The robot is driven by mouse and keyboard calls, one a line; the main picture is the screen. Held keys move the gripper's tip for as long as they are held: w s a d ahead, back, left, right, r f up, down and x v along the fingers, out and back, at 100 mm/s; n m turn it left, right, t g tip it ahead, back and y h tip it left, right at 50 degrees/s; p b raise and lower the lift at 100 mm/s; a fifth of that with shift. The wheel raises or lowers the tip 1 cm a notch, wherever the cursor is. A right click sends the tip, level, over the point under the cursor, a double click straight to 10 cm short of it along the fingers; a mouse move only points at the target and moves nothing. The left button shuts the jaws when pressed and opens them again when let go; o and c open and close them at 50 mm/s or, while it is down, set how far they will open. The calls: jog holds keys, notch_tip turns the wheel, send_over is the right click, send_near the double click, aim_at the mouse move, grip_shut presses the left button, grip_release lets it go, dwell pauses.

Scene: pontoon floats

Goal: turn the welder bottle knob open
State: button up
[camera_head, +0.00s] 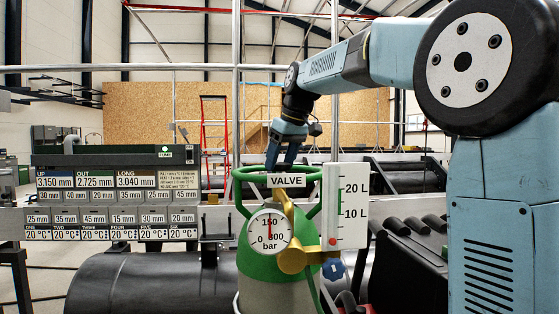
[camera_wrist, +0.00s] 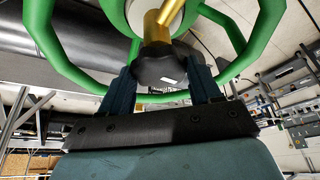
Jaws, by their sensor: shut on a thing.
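The welder bottle (camera_head: 262,262) stands in front of me, with a green shoulder and a green guard ring (camera_head: 240,190) on top. In the head view the plate marked VALVE (camera_head: 286,181) hides the knob. My gripper (camera_head: 280,162) reaches down into the ring from above. In the wrist view the black knob (camera_wrist: 158,66) sits on a brass valve stem (camera_wrist: 158,28). My gripper (camera_wrist: 162,82) is shut on the knob, one dark finger on each side.
A gauge (camera_head: 269,231) has its needle near 150 bar. A blue regulator knob (camera_head: 333,268) and a flow tube panel (camera_head: 347,206) sit at the bottle's right. A labelled rack (camera_head: 110,208) stands left. The ring's green bars (camera_wrist: 255,45) run close around my fingers.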

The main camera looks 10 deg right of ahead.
jog(key=n, duration=0.2)
jog(key=n+g+y, duration=0.1)
jog(key=n, duration=0.1)
jog(key=shift+w+d+n+g, duration=0.15)
jog(key=shift+d+n+g, duration=0.05)
jog(key=shift+n+g, duration=0.1)
jog(key=n+g, duration=0.1)
jog(key=n, duration=0.1)
jog(key=n+g, duration=0.1)
jog(key=n, duration=0.2)
jog(key=shift+w+y, duration=0.15)
jog(key=shift+y, duration=0.15)
jog(key=shift+n, duration=0.4)
jog(key=o, duration=1)
jog(key=shift+o, duration=0.2)
jog(key=v, duration=1.3)
jog(key=shift+d+r, duration=0.2)
jog(key=shift+r, duration=0.05)
jog(key=shift+w, duration=0.1)
